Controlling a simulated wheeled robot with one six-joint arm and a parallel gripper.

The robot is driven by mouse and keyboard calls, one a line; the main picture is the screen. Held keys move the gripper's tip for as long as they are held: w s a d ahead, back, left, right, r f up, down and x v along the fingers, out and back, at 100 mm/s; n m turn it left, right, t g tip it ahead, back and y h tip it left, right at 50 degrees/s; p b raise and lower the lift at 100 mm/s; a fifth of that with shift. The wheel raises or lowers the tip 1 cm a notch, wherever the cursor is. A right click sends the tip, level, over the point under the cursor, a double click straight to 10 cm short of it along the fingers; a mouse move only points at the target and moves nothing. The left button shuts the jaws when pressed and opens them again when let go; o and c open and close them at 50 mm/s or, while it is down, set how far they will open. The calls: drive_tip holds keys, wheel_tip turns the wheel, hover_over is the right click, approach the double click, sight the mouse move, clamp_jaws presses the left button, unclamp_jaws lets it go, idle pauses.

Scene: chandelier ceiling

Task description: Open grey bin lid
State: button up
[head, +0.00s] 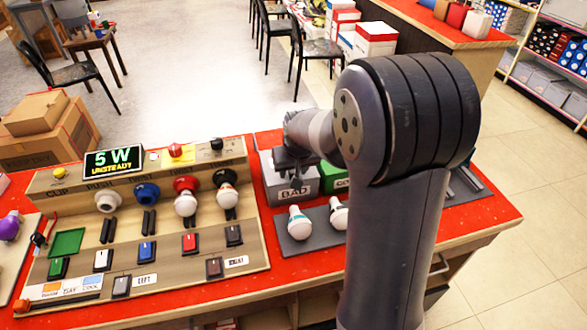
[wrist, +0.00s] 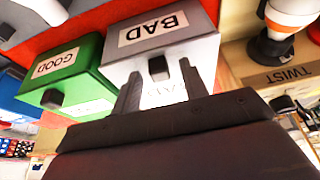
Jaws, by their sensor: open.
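The grey bin (head: 279,184) with a BAD label stands on the red table, right of the wooden test panel. In the wrist view the grey bin (wrist: 205,52) appears turned over, with a dark knob (wrist: 158,68) beside its label. My gripper (wrist: 159,70) is open, and its two dark fingers appear either side of the knob in that view. I cannot tell whether they touch it. In the head view my gripper (head: 291,160) is at the top of the bin, partly hidden by my arm. The lid looks shut.
The green GOOD bin (head: 335,179) stands right beside the grey one and also shows in the wrist view (wrist: 62,82). Two bulbs (head: 299,223) (head: 339,213) lie on a grey mat in front. The test panel (head: 185,262) with bulbs and switches is on the left.

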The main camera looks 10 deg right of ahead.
drive_tip(key=shift+c, duration=0.3)
clamp_jaws()
drive_tip(key=w+p, duration=0.1)
drive_tip(key=w, duration=0.9)
drive_tip(key=shift+r, duration=0.1)
drive_tip(key=shift+s, duration=0.1)
drive_tip(key=shift+o, duration=0.3)
unclamp_jaws()
